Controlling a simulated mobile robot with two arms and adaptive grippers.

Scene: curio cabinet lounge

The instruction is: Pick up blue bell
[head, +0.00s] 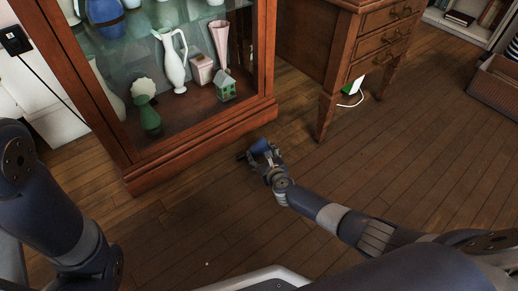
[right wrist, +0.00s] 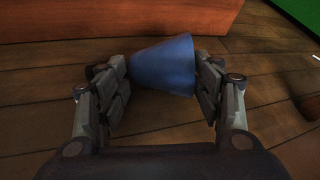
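The blue bell (right wrist: 163,66) lies tilted on its side between the two fingers of my right gripper (right wrist: 162,85) in the right wrist view. Its wide mouth faces right, close against the right finger. Its narrow end is partly hidden behind the left finger, where a dark knob shows. In the head view the bell (head: 261,145) shows at the tip of my right gripper (head: 262,155), low over the floor in front of the cabinet. I cannot tell whether the fingers press on it. My left arm shows at the left; its gripper is out of view.
A wooden glass-fronted cabinet (head: 205,142) with vases and a small green house (head: 225,88) stands just beyond. A wooden desk (head: 330,60) stands right of it, with a green-and-white object (head: 352,87) and cable nearby. The floor (head: 420,135) at right is clear.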

